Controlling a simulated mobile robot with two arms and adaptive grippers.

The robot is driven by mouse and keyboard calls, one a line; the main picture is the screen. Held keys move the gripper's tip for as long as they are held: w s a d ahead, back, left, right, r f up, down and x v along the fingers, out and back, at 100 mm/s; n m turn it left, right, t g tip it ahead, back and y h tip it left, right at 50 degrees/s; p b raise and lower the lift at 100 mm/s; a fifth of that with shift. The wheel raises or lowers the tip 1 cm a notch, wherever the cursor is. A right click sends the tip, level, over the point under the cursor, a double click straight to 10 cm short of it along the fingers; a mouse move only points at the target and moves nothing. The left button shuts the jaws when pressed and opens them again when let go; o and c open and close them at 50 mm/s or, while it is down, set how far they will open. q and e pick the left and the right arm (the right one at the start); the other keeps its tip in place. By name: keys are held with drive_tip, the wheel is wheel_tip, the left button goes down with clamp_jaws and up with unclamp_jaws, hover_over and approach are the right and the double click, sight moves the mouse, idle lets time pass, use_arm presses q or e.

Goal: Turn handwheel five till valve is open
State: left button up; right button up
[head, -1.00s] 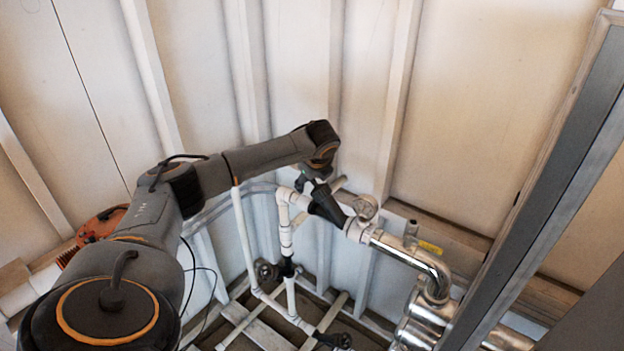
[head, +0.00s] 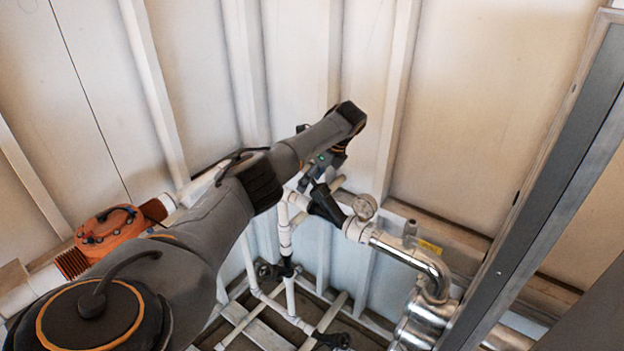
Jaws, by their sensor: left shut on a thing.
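My left gripper (head: 308,182) is at the upper end of a black valve body (head: 325,203) on the white pipework, near the middle of the head view. It is shut on a handwheel there, which the gripper and wrist mostly hide. No number shows, so I cannot read whether it is handwheel five, nor how far the valve is open. My right gripper is not in view.
A round gauge (head: 365,206) and a shiny metal pipe (head: 410,254) sit right of the valve. A dark handwheel (head: 268,272) is lower down. An orange device (head: 108,232) is at left, and a grey beam (head: 545,190) crosses the right side.

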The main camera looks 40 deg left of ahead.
use_arm(q)
drive_tip(key=shift+s+f, duration=0.2)
idle(0.3)
drive_tip(key=o, duration=1)
drive_tip(key=shift+c, duration=0.2)
drive_tip(key=shift+s+a+r, duration=0.15)
drive_tip(key=shift+r, duration=0.1)
drive_tip(key=shift+w+d+r, duration=0.2)
drive_tip(key=shift+r, duration=0.05)
drive_tip(key=v, duration=1.1)
drive_tip(key=shift+r, duration=0.15)
drive_tip(key=shift+s+a, duration=0.1)
drive_tip(key=shift+s, duration=0.05)
